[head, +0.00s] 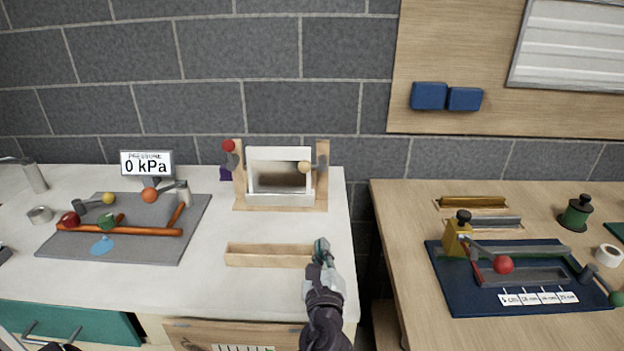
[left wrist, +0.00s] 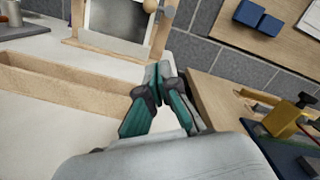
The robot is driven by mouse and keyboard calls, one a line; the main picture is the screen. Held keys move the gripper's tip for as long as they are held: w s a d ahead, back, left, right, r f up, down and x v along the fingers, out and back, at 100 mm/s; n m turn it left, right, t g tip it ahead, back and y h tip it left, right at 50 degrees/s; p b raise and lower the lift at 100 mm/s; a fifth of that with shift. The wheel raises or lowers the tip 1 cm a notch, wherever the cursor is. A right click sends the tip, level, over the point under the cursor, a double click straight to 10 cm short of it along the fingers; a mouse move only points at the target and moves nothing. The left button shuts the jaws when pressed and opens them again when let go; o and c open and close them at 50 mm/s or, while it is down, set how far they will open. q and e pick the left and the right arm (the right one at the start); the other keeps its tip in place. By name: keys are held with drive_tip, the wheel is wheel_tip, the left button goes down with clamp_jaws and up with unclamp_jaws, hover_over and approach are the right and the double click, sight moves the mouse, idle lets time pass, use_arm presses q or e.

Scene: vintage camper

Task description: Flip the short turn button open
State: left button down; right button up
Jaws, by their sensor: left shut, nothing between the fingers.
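A wooden stand (head: 322,185) on the white counter frames a white panel (head: 279,154) with a dark grey opening. On its right post a grey turn button with a tan ball knob (head: 304,167) reaches left over the panel's edge; the knob also shows at the top of the left wrist view (left wrist: 150,5). On its left post another grey turn button carries a red ball knob (head: 229,146), tilted up and away from the panel. I cannot tell which one is the short one. My left gripper (head: 321,243) is shut and empty, in front of the stand and apart from it.
A shallow wooden tray (head: 268,256) lies just left of my left gripper. A grey board with levers (head: 160,250) and a pressure sign (head: 147,163) stand at left. Right of a gap, a wooden table (head: 400,200) holds a blue board (head: 470,303).

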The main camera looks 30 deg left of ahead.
use_arm(q)
drive_tip(key=shift+w+a, duration=0.15)
drive_tip(key=shift+w, duration=0.1)
drive_tip(key=p+x, duration=0.1)
drive_tip(key=x, duration=1.8)
drive_tip(key=shift+f+p, duration=0.2)
drive_tip(key=shift+p, duration=0.15)
drive_tip(key=a+r+p, duration=0.2)
drive_tip(key=r+p, duration=0.1)
drive_tip(key=shift+a+r, duration=0.1)
drive_tip(key=shift+a, duration=0.25)
use_arm(e)
drive_tip(key=r, duration=0.4)
drive_tip(key=shift+s+d+r, duration=0.15)
drive_tip(key=shift+s+r, duration=0.05)
drive_tip(key=shift+r, duration=0.1)
use_arm(q)
drive_tip(key=shift+r, duration=0.1)
use_arm(e)
drive_tip(key=shift+r, duration=0.2)
